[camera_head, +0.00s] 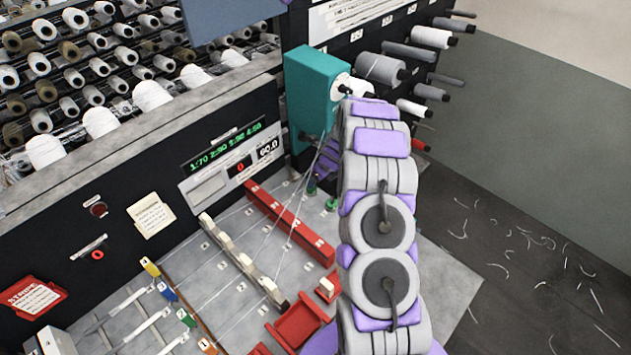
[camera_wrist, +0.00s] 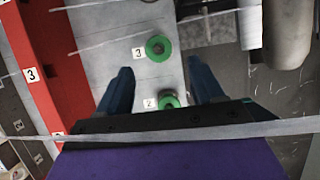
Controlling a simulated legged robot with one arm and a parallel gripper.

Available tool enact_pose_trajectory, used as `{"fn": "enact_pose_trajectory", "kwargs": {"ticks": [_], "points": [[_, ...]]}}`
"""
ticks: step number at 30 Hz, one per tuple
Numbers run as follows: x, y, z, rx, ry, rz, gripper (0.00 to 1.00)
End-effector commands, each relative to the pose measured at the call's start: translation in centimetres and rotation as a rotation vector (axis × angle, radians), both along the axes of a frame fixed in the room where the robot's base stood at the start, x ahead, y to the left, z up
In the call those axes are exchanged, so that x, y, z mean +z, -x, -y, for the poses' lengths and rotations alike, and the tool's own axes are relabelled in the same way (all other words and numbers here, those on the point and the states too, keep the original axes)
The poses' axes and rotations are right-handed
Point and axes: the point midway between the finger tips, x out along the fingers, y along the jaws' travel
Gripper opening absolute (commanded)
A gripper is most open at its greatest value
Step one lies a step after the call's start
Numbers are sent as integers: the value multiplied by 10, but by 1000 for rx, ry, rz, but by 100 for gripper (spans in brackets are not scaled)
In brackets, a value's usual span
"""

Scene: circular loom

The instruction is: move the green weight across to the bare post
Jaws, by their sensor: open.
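Two green round pieces stand on the grey plate in the wrist view. One green piece (camera_wrist: 158,48) is beside the label 3, the other green piece (camera_wrist: 168,98) beside the label 2. Each has a differently coloured centre; I cannot tell which is the weight and which is a post base. My gripper (camera_wrist: 160,72) is open above them. Its dark blue fingers are apart, on either side of the pieces, with nothing between them held. In the head view a green piece (camera_head: 331,204) shows beside my arm; my arm hides much of this area.
A red numbered rail (camera_head: 290,224) runs left of the pieces; it also shows in the wrist view (camera_wrist: 52,72). Pale strands cross the plate, one close before the wrist camera. A teal box (camera_head: 312,88) and spools (camera_head: 380,68) stand behind. A red tray (camera_head: 297,322) lies in front.

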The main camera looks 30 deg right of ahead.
Motion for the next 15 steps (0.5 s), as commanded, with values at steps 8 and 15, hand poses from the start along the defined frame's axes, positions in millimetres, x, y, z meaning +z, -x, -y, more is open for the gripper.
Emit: {"fn": "enact_pose_trajectory", "kwargs": {"ticks": [8,15], "points": [[48,18,7,2,1,-1,67],[86,34,13,1,1,-2,67]]}}
